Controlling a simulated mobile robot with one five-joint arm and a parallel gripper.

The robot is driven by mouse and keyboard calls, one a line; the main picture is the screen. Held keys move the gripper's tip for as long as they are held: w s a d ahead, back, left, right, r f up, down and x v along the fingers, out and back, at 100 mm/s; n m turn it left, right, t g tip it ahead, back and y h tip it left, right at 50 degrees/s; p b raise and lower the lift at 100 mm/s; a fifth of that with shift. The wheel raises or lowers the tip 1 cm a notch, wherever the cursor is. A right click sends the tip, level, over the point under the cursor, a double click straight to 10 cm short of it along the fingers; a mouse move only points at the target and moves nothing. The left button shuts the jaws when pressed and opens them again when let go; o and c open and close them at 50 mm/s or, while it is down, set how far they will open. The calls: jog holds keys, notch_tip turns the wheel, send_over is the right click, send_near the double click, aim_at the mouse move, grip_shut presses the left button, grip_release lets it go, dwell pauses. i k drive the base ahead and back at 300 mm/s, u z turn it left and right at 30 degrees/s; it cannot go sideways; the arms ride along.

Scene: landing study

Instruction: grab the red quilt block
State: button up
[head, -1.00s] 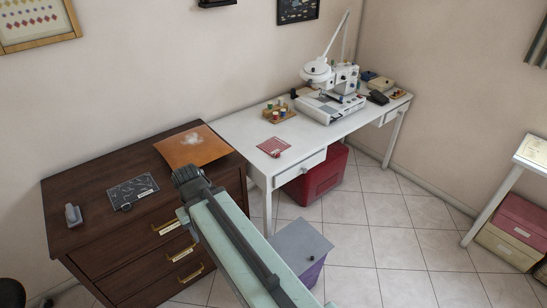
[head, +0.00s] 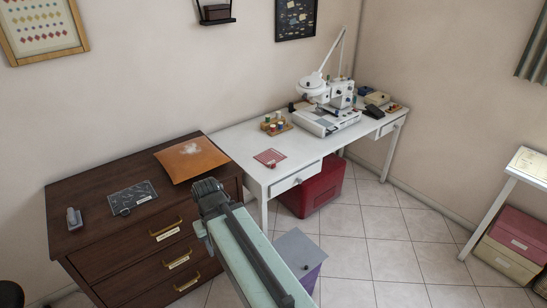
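The red quilt block (head: 270,158) is a small flat red square with pale markings. It lies flat on the white sewing table (head: 236,139), near its front left edge. A small dark red item seems to rest on its lower edge, too small to tell what. My arm reaches up from the bottom of the head view, and my gripper (head: 208,196) is at its far end, in front of the dark wooden dresser. The gripper is left of and lower than the block in the picture, apart from it. Its fingers are too small and dark to read.
A spool tray (head: 277,124) stands behind the block, and a sewing machine (head: 335,110) with a lamp is to the right. An orange sheet (head: 191,157) lies on the dresser (head: 85,195). A red bin (head: 318,188) is under the table, and a grey-topped purple box (head: 299,254) stands on the floor.

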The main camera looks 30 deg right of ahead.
aim_at(269, 157)
jog(key=i, duration=1.3)
jog(key=u, duration=0.05)
